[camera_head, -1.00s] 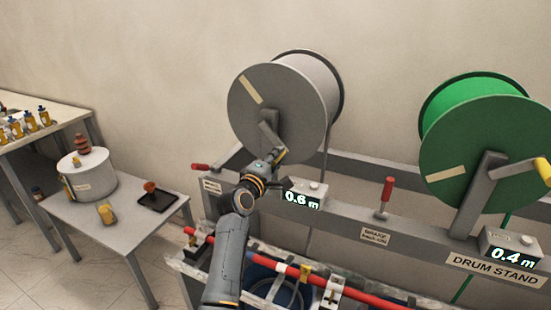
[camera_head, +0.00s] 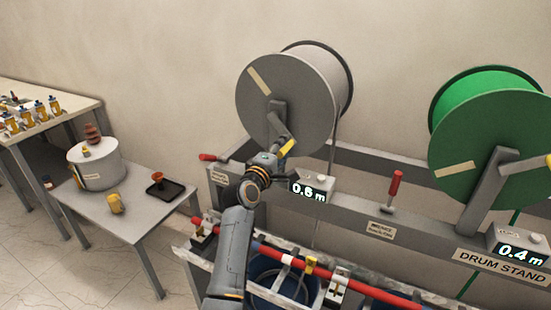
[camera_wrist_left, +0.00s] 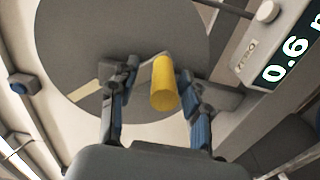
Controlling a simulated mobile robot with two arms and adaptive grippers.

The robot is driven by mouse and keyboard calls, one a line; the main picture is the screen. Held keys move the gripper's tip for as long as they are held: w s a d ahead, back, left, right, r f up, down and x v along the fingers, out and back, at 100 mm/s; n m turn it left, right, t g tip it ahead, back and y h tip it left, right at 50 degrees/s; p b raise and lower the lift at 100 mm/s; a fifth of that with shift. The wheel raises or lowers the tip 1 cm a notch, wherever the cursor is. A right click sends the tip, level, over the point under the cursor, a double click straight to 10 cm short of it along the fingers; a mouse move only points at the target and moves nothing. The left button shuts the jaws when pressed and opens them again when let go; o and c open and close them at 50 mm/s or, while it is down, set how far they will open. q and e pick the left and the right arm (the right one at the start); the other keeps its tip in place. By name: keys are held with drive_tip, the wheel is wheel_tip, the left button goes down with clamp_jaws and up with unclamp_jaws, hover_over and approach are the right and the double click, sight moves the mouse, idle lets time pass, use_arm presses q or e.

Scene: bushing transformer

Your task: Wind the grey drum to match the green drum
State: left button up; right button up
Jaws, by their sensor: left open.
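The grey drum (camera_head: 300,125) stands on the stand with a pale tape mark on its face. Its crank has a yellow handle (camera_head: 288,147), also large in the left wrist view (camera_wrist_left: 164,85). My left gripper (camera_head: 284,158) is open at this handle. In the wrist view the handle sits between the open fingers (camera_wrist_left: 155,92), with gaps on both sides. The grey drum's display (camera_wrist_left: 287,58) reads 0.6 m there; its last digit is unclear in the head view. The green drum (camera_head: 480,155), with its own tape mark and yellow handle, stands at right; its display (camera_head: 521,252) reads 0.4 m.
A red-handled lever (camera_head: 395,188) stands between the drums and another red handle (camera_head: 209,157) is left of the grey drum. Red cable runs along a trough in front. A small table (camera_head: 150,222) at left holds a white cylinder and a black tray.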

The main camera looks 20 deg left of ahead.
use_arm(q)
drive_tip(key=s, duration=1.1)
use_arm(e)
drive_tip(key=shift+a, duration=0.1)
use_arm(q)
drive_tip(key=shift+r, duration=0.1)
